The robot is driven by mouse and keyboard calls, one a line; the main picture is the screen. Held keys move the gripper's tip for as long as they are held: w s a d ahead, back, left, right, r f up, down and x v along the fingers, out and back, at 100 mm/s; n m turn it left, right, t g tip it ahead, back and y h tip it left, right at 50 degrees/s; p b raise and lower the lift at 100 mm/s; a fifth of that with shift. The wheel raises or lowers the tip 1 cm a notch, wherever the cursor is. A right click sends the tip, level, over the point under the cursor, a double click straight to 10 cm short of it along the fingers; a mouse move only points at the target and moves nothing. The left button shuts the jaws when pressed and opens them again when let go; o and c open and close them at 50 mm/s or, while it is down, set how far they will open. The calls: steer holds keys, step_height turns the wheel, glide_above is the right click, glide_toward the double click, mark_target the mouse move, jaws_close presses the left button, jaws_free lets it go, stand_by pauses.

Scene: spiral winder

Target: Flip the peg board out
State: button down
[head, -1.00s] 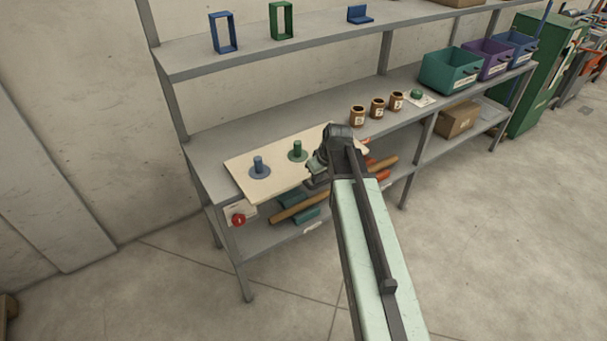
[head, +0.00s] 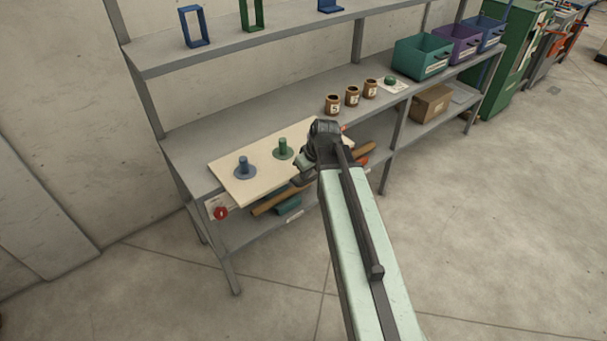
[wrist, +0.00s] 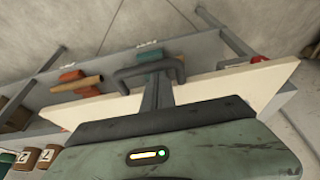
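The peg board (head: 258,178) is a flat cream panel on the left part of the grey bench, its near edge overhanging the bench front. A blue-grey peg (head: 242,166) and a green peg (head: 283,148) stand upright on round bases on it. My gripper (head: 303,168) is at the board's near right edge and hides part of it. In the wrist view the board (wrist: 225,85) spans the picture behind a dark bar handle (wrist: 128,73). The fingers of my gripper (wrist: 158,90) are close together at the handle's middle and look shut on it.
A red knob (head: 221,213) is on the bench front below the board. Several brown jars (head: 352,96) and bins (head: 422,57) stand farther right. Blue (head: 194,27) and green frames (head: 252,14) are on the upper shelf. The floor in front is clear.

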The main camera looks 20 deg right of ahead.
steer(key=p+v, duration=0.8)
steer(key=v, duration=0.1)
steer(key=shift+s+r, duration=0.2)
steer(key=shift+r, duration=0.05)
steer(key=shift+d, duration=0.1)
steer(key=a+n, duration=0.1)
steer(key=a, duration=0.8)
steer(key=s+a+f+m+g+h, duration=0.1)
steer(key=s+a+m+g, duration=0.1)
steer(key=s, duration=0.7)
steer(key=m+g, duration=0.1)
steer(key=m, duration=0.1)
steer(key=shift+a+f+m+g, duration=0.25)
steer(key=shift+a+m+g, duration=0.05)
steer(key=shift+a+g, duration=0.1)
